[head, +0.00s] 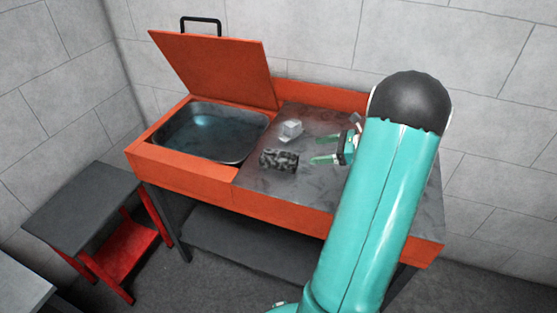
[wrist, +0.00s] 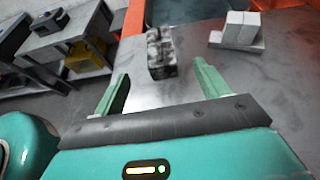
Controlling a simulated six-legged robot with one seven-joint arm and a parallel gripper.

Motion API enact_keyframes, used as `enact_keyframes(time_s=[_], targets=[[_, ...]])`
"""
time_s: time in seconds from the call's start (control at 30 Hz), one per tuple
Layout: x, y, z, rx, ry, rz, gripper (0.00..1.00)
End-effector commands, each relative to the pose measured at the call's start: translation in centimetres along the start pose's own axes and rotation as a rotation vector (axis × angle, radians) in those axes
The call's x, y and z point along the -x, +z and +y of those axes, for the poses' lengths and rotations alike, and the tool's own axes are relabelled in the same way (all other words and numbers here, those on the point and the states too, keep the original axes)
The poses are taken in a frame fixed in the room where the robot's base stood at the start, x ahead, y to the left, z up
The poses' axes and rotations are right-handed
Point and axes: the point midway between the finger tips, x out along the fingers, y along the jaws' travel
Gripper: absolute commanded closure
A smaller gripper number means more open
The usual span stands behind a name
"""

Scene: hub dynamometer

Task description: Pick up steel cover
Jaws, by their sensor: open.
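Two small pieces lie on the grey metal worktop: a dark, mottled metal block (head: 279,160) and a light grey stepped piece (head: 291,129) behind it. I cannot tell for sure which is the steel cover. My gripper (head: 314,149) is open and empty, with its green fingers pointing left, just right of the mottled block. In the wrist view the mottled block (wrist: 161,50) lies ahead, roughly between the fingertips (wrist: 161,68), with no visible contact. The light grey piece (wrist: 238,34) is farther off to the right there.
An orange bench (head: 285,203) holds a dark basin (head: 212,133) left of the worktop, its orange lid (head: 214,68) raised. A dark-topped side table (head: 80,205) with a red frame stands at left. A small grey thing (head: 356,118) shows behind my gripper. The worktop's front is clear.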

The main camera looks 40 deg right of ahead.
Motion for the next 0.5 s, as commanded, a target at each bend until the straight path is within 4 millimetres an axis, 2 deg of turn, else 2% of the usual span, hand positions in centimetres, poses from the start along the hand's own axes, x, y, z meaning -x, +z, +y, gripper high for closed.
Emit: enact_keyframes(time_s=[0.3,0.5], targets=[[-6.2,0.0,0.2,0.003,0.006,0.002,0.25],[-7.8,0.0,0.2,0.004,0.005,0.004,0.25]])
